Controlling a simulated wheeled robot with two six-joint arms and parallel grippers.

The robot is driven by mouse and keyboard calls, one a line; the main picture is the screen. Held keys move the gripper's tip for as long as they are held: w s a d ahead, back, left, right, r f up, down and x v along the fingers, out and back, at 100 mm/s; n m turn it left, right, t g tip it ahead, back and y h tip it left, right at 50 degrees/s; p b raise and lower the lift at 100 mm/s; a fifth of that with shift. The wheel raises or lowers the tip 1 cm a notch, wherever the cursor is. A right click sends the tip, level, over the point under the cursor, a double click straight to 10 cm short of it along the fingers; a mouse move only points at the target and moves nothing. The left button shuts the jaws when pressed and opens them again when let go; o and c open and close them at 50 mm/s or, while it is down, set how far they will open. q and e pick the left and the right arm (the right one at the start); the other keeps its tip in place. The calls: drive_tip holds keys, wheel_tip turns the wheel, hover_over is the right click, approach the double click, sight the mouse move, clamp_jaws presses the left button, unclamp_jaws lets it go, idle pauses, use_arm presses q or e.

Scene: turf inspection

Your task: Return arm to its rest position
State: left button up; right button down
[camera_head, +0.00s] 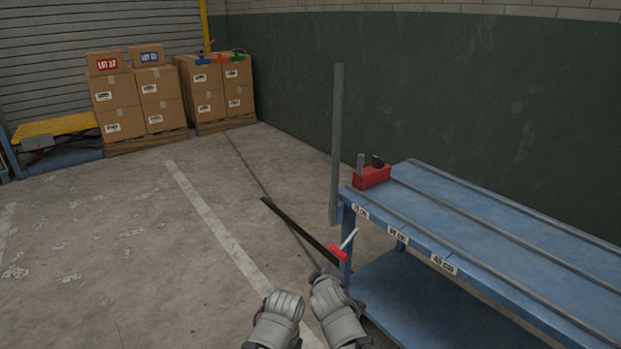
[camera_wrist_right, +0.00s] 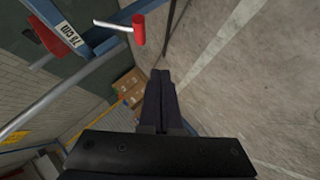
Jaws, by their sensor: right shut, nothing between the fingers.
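My right gripper (camera_wrist_right: 160,75) shows in the right wrist view as two dark fingers pressed together. Nothing is between them, and it touches nothing that I can see. In the head view two grey rounded parts of my arms stand side by side at the bottom centre, just left of the blue bench. The fingers cannot be made out clearly there. No fingers of my left gripper show.
A red block (camera_head: 371,177) sits on top. Boxes (camera_head: 120,105) stand far back.

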drive_tip(key=s+f+m+g+h+p, duration=0.1)
drive_tip(key=s+f+m+g+p, duration=0.2)
drive_tip(key=s+g, duration=0.5)
drive_tip(key=s+f+m+g+p, duration=0.2)
drive_tip(key=s+m+g, duration=0.2)
drive_tip(key=s, duration=0.8)
wheel_tip(320, 180, up, 38)
drive_tip(key=p, duration=3.8)
drive_tip(key=shift+d+f, duration=0.15)
drive_tip(key=shift+d, duration=0.1)
